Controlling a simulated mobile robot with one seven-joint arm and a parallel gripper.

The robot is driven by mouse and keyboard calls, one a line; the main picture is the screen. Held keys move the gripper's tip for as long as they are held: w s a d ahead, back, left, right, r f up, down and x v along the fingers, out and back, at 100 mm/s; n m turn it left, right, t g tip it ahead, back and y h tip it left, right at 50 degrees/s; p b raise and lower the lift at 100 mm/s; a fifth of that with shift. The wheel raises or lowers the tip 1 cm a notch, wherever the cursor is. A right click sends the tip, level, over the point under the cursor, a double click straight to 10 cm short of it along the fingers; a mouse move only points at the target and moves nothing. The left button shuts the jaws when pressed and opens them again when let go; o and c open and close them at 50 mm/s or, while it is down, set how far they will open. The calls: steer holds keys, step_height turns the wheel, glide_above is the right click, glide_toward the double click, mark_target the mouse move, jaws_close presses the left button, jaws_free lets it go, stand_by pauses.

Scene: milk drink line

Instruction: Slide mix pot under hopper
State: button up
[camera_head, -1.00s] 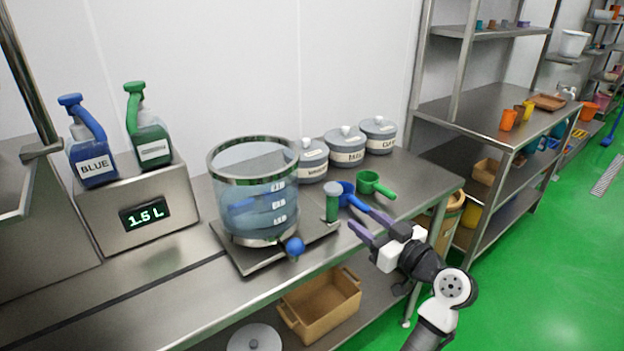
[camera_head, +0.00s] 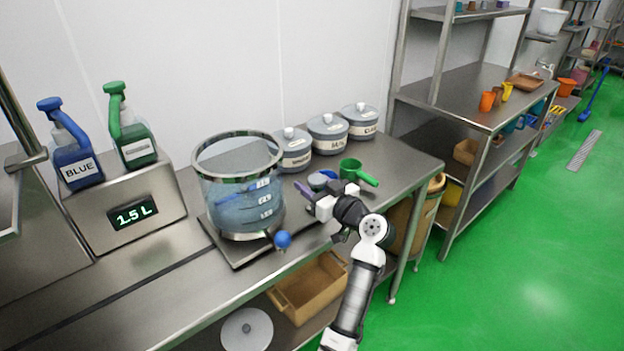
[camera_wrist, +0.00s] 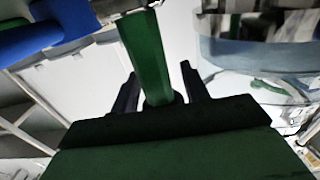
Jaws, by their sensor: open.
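A clear pot (camera_head: 238,200) with a steel rim, volume marks and bluish contents, which I take for the mix pot, stands on a flat metal plate (camera_head: 243,252) on the steel counter. A blue ball knob (camera_head: 282,240) sits at its front. My gripper (camera_head: 306,189) is at this handle. In the wrist view the green handle (camera_wrist: 148,55) stands between the two dark open fingers (camera_wrist: 160,88); contact is unclear. I cannot identify the hopper for sure.
Several grey lidded jars (camera_head: 327,133) stand behind, and a green scoop (camera_head: 356,171) lies close to my gripper. A steel box with a 1.5 L display (camera_head: 133,216) carries blue and green bottles at left.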

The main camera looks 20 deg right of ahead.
steer(key=shift+w+a, duration=0.1)
steer(key=shift+w, duration=0.15)
jaws_close()
